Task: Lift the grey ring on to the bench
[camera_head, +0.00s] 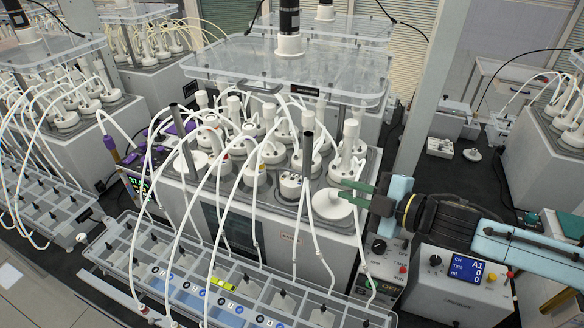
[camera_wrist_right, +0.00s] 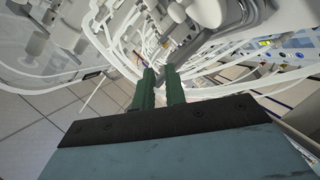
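I cannot pick out the grey ring for certain in either view. My right gripper (camera_head: 345,193) reaches in from the right in the camera_head view, beside a white disc (camera_head: 330,205) on the reactor unit's right front corner. Its two green fingers are apart, with nothing seen held between them. In the right wrist view the fingers (camera_wrist_right: 159,70) point toward white hoses and grey fittings, with a gap between them. I cannot tell whether they touch anything. The dark bench top (camera_head: 452,180) shows behind my right arm. My left gripper is not in view.
White hoses (camera_head: 218,205) arch from the reactor tops down to a clear compartmented trough (camera_head: 240,290) in front. A control box with a blue display (camera_head: 465,267) stands below my right arm. A grey post (camera_head: 425,90) rises behind. Small white fittings (camera_head: 440,147) lie on the dark bench.

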